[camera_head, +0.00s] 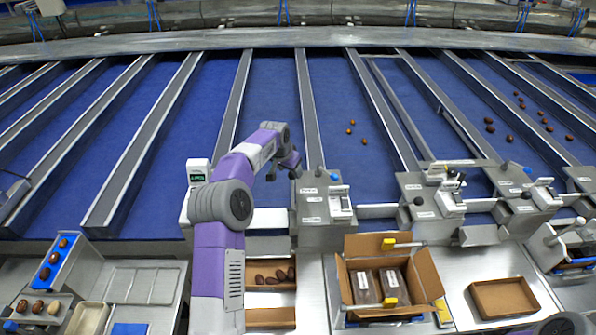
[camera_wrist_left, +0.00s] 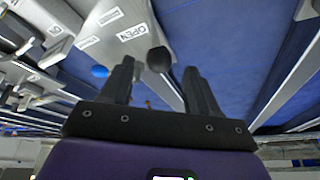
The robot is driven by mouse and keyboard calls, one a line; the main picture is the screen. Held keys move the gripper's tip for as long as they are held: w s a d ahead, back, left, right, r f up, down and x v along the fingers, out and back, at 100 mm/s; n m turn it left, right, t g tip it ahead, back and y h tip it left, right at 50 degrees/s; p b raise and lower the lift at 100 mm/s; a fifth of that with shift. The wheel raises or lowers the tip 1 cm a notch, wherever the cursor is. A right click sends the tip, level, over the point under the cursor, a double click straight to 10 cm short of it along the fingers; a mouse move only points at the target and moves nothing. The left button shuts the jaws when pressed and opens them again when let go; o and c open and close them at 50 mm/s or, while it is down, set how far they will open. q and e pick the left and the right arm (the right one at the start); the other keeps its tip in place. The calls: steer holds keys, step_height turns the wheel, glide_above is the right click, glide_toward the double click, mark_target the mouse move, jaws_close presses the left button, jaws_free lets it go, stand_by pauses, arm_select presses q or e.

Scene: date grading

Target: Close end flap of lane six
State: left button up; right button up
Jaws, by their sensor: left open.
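A pale end bar (camera_head: 378,211) crosses the lane right of the block. The lane numbers are too small to read. My right gripper is not in view.
Similar control blocks (camera_head: 431,196) stand to the right. Dates (camera_head: 350,131) lie on some blue lanes between metal dividers. In front are an open cardboard box (camera_head: 419,277) with clear packs, a shallow brown tray (camera_head: 503,297), and a blue date holder (camera_head: 56,259).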

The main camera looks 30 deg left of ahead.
mark_target(294, 177)
arm_select(q)
steer(key=x, duration=0.6)
steer(key=shift+d+f+p, duration=0.1)
steer(key=shift+f+p, duration=0.15)
steer(key=shift+p, duration=0.15)
steer(key=shift+w+f, duration=0.1)
jaws_close()
